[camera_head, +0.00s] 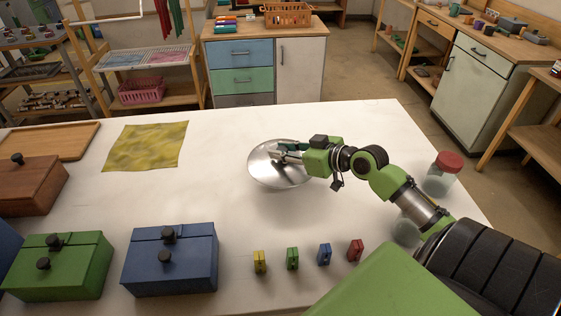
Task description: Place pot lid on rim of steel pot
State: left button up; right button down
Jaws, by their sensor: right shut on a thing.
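The pot lid (264,176) is a round, shiny steel disc over the middle of the white table (225,215). My green right gripper (287,150) is shut on it near its top middle, and the fingers partly cover it. A soft shadow shows on the table just below the lid; how high it hangs is hard to tell. I do not make out a steel pot in this view. My left gripper is not in view.
A yellow cloth (145,146), wooden board (50,141), brown box (30,187), green box (58,267) and blue box (172,262) lie left. Several small coloured clips (292,258) line the front. A red-capped jar (443,175) stands right. The table's back middle is clear.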

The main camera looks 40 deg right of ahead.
aim_at(281, 162)
jog(key=w+f, duration=0.1)
jog(key=w+d+f, duration=0.1)
jog(key=f, duration=0.1)
jog(key=w+d+f, duration=0.1)
jog(key=shift+f, duration=0.3)
jog(key=shift+w+f+p, duration=0.1)
jog(key=shift+f+p, duration=0.2)
jog(key=shift+f, duration=1.4)
jog(key=shift+f, duration=0.15)
jog(key=c, duration=1.8)
grip_release()
